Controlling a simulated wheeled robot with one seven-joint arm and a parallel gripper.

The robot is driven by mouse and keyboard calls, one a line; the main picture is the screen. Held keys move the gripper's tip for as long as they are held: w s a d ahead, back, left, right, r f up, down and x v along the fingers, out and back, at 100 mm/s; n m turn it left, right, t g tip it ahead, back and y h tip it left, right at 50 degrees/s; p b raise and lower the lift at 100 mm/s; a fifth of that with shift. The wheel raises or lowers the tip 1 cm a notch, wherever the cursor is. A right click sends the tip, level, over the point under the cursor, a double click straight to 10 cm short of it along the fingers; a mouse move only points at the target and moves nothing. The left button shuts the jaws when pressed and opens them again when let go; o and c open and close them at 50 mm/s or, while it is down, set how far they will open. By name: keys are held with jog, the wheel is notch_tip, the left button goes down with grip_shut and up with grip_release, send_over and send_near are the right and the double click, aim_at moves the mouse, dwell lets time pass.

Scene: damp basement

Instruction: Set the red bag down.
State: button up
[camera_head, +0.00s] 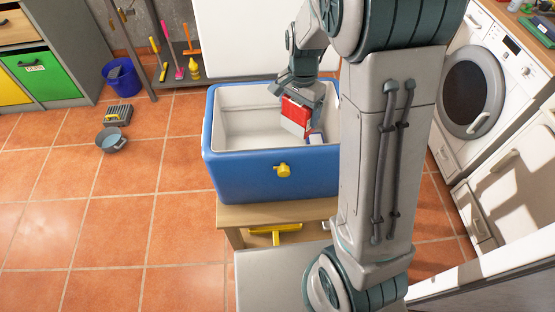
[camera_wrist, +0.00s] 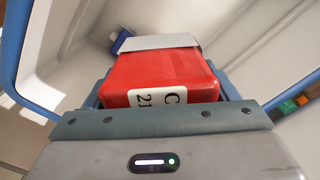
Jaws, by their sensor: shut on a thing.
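The red bag (camera_head: 297,111) is a small red block-like pack with a pale grey side. In the wrist view the red bag (camera_wrist: 160,75) shows a white label with black characters and a grey band at its far end. My gripper (camera_head: 301,92) is shut on it and holds it inside the opening of a blue cooler box (camera_head: 255,172) with a white interior. In the wrist view my gripper (camera_wrist: 162,100) has its fingers on both sides of the bag. I cannot tell whether the bag touches the cooler's floor or wall.
The cooler stands on a low wooden stool (camera_head: 228,215). A blue item (camera_wrist: 122,41) lies inside the cooler beyond the bag. A washing machine (camera_head: 473,90) is at right. A blue bucket (camera_head: 122,78) and a grey bowl (camera_head: 111,140) stand on the tiled floor at left, which is mostly clear.

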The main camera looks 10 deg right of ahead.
notch_tip(320, 180, down, 2)
jog(key=shift+a+f+b, duration=0.1)
jog(key=shift+f+b, duration=0.1)
jog(key=shift+b, duration=0.1)
jog(key=shift+s+a+f, duration=0.1)
jog(key=shift+a+f, duration=2.6)
jog(key=shift+a, duration=0.15)
jog(key=shift+a+f, duration=2.65)
jog(key=shift+a, duration=0.2)
jog(key=shift+f, duration=0.1)
jog(key=shift+f, duration=0.15)
jog(key=o, duration=1.2)
